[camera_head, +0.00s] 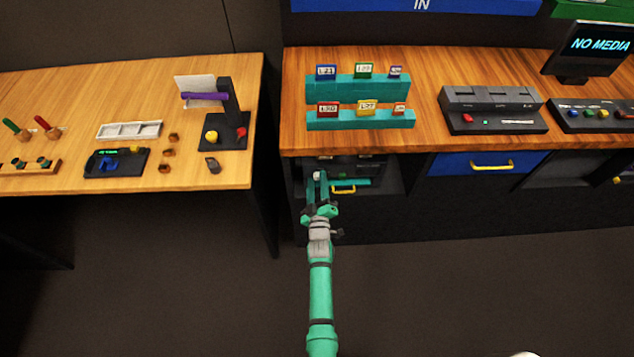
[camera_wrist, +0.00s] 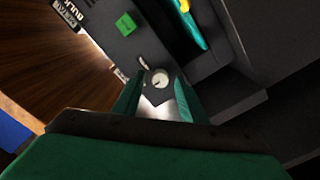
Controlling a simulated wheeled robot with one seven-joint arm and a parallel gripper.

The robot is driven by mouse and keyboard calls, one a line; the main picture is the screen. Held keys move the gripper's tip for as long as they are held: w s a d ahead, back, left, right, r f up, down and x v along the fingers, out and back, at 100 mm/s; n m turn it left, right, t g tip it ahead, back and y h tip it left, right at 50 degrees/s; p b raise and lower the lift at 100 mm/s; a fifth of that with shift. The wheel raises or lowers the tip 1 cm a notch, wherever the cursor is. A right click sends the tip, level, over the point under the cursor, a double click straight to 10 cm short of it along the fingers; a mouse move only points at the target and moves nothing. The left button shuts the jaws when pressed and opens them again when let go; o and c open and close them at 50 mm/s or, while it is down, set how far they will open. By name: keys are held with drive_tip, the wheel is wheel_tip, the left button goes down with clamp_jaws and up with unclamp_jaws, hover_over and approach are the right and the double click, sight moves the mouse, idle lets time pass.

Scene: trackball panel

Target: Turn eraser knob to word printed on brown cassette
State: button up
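The eraser is a dark unit in the open bay under the right counter. In the wrist view its label reads "BULK" and a partly legible word. Its small white round knob (camera_wrist: 161,80) has a dark mark and sits on the grey face; it also shows in the head view (camera_head: 317,175). My gripper (camera_wrist: 157,88) points at the knob, its green fingers apart on either side of it in the picture. I cannot tell whether they touch it. In the head view my gripper (camera_head: 318,186) reaches into the bay. A reddish-brown cassette (camera_head: 400,108) stands at the lower rack's right end; its print is too small to read.
Other cassettes stand on the teal racks (camera_head: 358,90). A green block (camera_wrist: 125,25) sits near the knob. The bay walls and counter edge are close; the floor in front is clear.

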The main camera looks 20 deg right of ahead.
clamp_jaws()
drive_tip(key=shift+m, duration=0.3)
drive_tip(key=shift+a, duration=0.1)
drive_tip(key=m, duration=0.8)
drive_tip(key=shift+s, duration=0.1)
drive_tip(key=shift+d, duration=0.2)
unclamp_jaws()
